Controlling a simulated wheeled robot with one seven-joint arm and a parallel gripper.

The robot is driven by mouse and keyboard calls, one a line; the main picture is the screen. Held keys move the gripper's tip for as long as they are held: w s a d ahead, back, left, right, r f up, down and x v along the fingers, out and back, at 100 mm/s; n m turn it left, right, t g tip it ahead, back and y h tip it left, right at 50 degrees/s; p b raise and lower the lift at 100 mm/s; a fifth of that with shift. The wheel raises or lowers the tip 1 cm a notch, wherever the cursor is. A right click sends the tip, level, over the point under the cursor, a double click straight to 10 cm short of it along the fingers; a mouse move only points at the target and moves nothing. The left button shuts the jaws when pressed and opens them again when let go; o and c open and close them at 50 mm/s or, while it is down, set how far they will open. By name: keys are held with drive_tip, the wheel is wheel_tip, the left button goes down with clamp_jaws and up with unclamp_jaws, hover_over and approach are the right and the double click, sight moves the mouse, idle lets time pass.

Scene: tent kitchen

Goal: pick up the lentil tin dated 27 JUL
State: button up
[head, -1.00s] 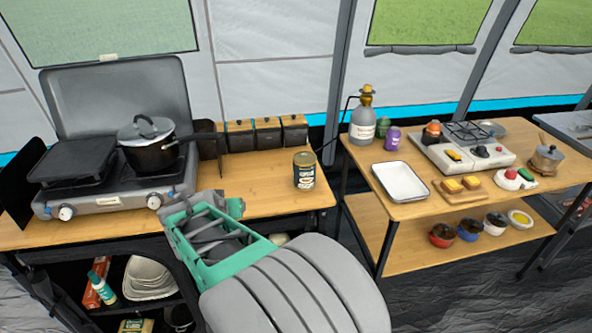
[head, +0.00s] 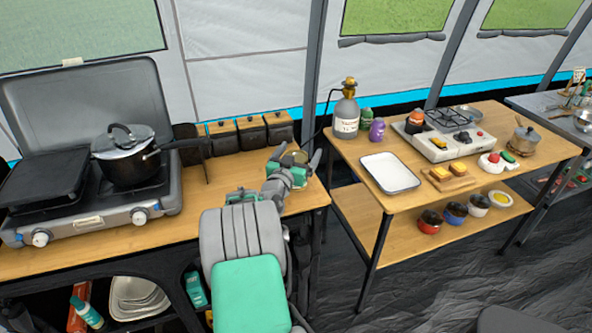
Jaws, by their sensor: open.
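A tin (head: 298,156) stands near the right end of the left wooden counter (head: 190,232). Only a small part of its top and side shows behind my gripper; its label and any date cannot be read. My gripper (head: 295,160) is open at the tin, with a finger to either side of it in the picture. Whether the fingers touch the tin cannot be told. My arm hides the counter in front of the tin.
Several dark canisters with wooden lids (head: 252,134) stand behind the tin. A camp stove (head: 90,210) with a pot (head: 125,160) is on the left. A gas bottle (head: 346,118) and white tray (head: 390,173) are on the right table (head: 405,203), across a gap.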

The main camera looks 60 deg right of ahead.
clamp_jaws()
drive_tip(key=shift+r, duration=0.1)
idle(0.9)
